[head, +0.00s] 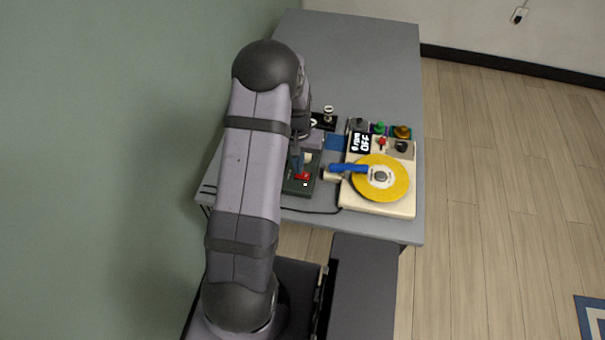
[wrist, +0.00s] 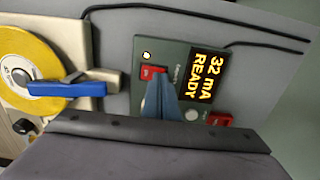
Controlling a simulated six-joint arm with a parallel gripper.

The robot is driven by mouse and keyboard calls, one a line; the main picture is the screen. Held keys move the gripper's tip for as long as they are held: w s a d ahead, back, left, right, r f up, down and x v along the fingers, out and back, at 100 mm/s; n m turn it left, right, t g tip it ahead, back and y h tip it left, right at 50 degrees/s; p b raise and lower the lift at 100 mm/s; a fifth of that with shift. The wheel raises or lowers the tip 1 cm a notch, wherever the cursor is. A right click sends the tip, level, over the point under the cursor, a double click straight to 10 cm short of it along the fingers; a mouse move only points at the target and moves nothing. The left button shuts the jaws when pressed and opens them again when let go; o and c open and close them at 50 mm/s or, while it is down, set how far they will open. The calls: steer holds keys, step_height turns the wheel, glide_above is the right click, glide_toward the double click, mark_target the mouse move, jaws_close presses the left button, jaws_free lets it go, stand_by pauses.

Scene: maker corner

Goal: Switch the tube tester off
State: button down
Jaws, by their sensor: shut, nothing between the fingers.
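The tube tester is a dark green box (wrist: 178,52) in the wrist view, with a lit amber display (wrist: 207,77) reading "32 mA READY". A red switch (wrist: 148,73) sits near its upper left, beside a small lit white lamp (wrist: 147,55). Another red part (wrist: 220,120) is at its lower right. In the head view the tester (head: 291,187) is partly hidden by my arm; its red switch (head: 303,176) shows. My gripper (wrist: 157,80), with bluish fingers, is shut and empty, its tips over or at the red switch; I cannot tell whether they touch.
A cream machine (head: 393,208) with a yellow disc (head: 395,184), a blue handle (head: 349,168) and an "OFF" display stands right of the tester. Small knobbed parts (head: 380,127) stand behind it. Black cables cross the grey table (head: 365,50), whose far part is clear.

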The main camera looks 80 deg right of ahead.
steer(key=shift+f+b, duration=0.4)
steer(key=shift+f, duration=0.25)
steer(key=shift+r, duration=0.15)
step_height(320, 180, up, 7)
steer(key=p, duration=0.5)
steer(key=shift+p, duration=0.3)
stand_by(0.3)
stand_by(0.4)
steer(key=a+y, duration=0.3)
steer(key=a, duration=1.3)
steer(key=w+a+r+n+h, duration=0.1)
steer(key=w+a+r+n, duration=0.3)
steer(key=a, duration=0.5)
steer(key=w+a+r+n+h, duration=0.1)
steer(key=w+a+r+n, duration=0.3)
steer(key=w+a+n, duration=0.4)
steer(key=w+a+r+n+h, duration=0.1)
steer(key=w+a+r+n, duration=0.3)
steer(key=w+a+n, duration=0.2)
steer(key=shift+w+a+r, duration=0.35)
steer(key=shift+w+a, duration=0.8)
steer(key=shift+a, duration=1.15)
